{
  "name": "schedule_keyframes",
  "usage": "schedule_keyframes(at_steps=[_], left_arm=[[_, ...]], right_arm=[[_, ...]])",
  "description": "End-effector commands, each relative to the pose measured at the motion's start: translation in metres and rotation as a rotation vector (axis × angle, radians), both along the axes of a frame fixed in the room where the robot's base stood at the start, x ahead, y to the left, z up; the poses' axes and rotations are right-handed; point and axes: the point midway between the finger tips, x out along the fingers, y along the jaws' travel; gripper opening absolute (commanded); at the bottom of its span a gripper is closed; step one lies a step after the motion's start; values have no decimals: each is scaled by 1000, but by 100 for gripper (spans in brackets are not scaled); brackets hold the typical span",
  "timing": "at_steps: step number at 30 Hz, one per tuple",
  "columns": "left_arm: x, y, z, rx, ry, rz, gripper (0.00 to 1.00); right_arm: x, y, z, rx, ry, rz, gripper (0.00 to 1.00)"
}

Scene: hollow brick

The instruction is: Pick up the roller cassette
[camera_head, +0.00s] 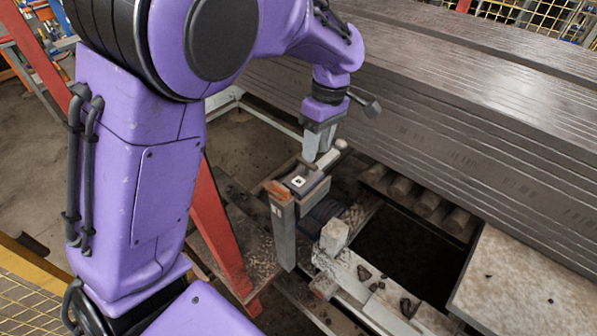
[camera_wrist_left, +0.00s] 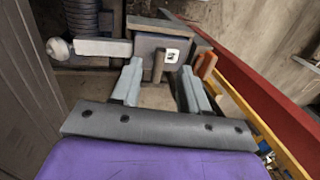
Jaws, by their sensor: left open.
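The roller cassette looks to be the dark block with a small white marker tag (camera_head: 301,184), seated on top of a grey post in the head view. In the left wrist view the dark block (camera_wrist_left: 152,48) lies just beyond the fingertips. My left gripper (camera_head: 318,152) points down at the far side of the block, and its fingers partly hide what is behind them. In the left wrist view my left gripper (camera_wrist_left: 159,75) has its two fingers spread apart, with nothing held between them. Whether a fingertip touches the block is unclear. My right gripper is out of view.
A light bar with a rounded end (camera_wrist_left: 90,47) extends beside the block. An orange piece (camera_head: 277,191) sits at its near side. A red beam (camera_head: 215,235) stands left, and a large ribbed grey stack (camera_head: 450,130) fills the right. A dark opening (camera_head: 405,250) lies below.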

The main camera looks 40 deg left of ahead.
Motion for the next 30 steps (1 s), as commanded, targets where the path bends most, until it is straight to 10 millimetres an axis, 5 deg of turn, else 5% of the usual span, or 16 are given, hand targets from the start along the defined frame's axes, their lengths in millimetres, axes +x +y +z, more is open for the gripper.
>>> schedule_keyframes(at_steps=[12, 19, 24, 30], left_arm=[[-12, 12, -57, 0, 0, 5, 44], [-12, 11, -61, 0, -3, 5, 44], [-12, 11, -61, 0, -3, 5, 0], [-13, 11, -61, 0, 0, 5, 0]], right_arm=[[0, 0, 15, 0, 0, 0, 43], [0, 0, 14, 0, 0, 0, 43], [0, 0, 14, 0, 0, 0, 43], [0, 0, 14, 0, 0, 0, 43]])
